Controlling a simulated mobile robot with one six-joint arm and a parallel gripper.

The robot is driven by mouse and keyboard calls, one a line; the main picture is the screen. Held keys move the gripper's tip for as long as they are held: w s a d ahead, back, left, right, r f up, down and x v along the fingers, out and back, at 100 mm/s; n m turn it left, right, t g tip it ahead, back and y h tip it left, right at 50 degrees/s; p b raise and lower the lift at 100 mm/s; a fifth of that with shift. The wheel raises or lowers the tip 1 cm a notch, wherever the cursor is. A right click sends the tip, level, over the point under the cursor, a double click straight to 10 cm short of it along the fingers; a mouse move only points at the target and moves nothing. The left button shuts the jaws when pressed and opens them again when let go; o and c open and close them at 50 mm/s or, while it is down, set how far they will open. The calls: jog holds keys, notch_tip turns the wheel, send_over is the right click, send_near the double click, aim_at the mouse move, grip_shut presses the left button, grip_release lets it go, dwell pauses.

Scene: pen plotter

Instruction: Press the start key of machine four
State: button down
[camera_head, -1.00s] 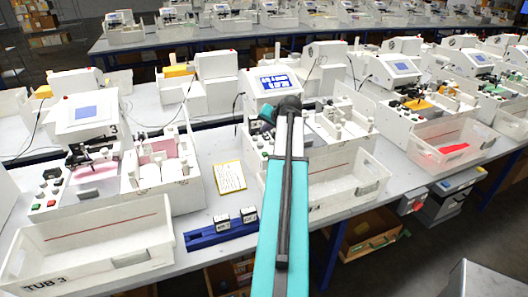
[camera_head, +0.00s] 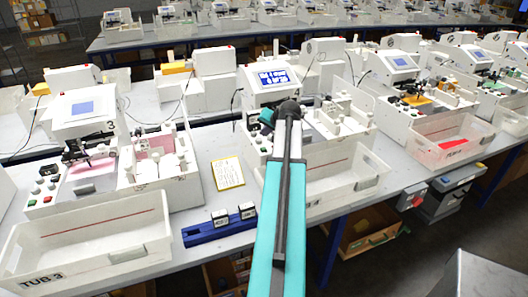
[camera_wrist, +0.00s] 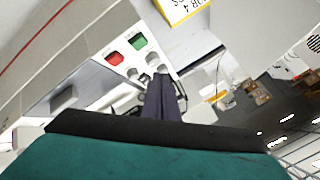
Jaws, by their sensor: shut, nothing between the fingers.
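Machine four, a white plotter with a lit blue screen (camera_head: 273,78), stands in the middle of the head view, partly hidden by my arm. In the wrist view its key panel shows a green key (camera_wrist: 138,40) and a red key (camera_wrist: 115,58) beside each other, with paler round controls below them. The yellow-edged job 4 card (camera_wrist: 185,9) lies beside the panel. My gripper (camera_wrist: 162,80) is shut and empty; its dark fingertips appear just below the keys in the picture. I cannot tell whether they touch the panel.
Machine three (camera_head: 84,110) stands to the left, with tub 3 (camera_head: 90,240) in front. A blue holder (camera_head: 205,235) with small blocks sits near the table's front edge. A clear tub (camera_head: 345,180) lies right of my arm. More machines fill the row to the right.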

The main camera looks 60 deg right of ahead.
aim_at(265, 150)
jog(key=shift+f+b, duration=1.2)
jog(key=shift+f, duration=1.25)
jog(key=shift+f+b, duration=0.6)
jog(key=shift+f, duration=0.25)
dwell(1.4)
jog(key=shift+r+p, duration=0.35)
jog(key=shift+r, duration=0.5)
jog(key=shift+r, duration=0.15)
notch_tip(265, 150, up, 5)
jog(key=shift+f+p, duration=0.15)
jog(key=shift+p, duration=1.05)
jog(key=shift+s, duration=0.1)
dwell(0.3)
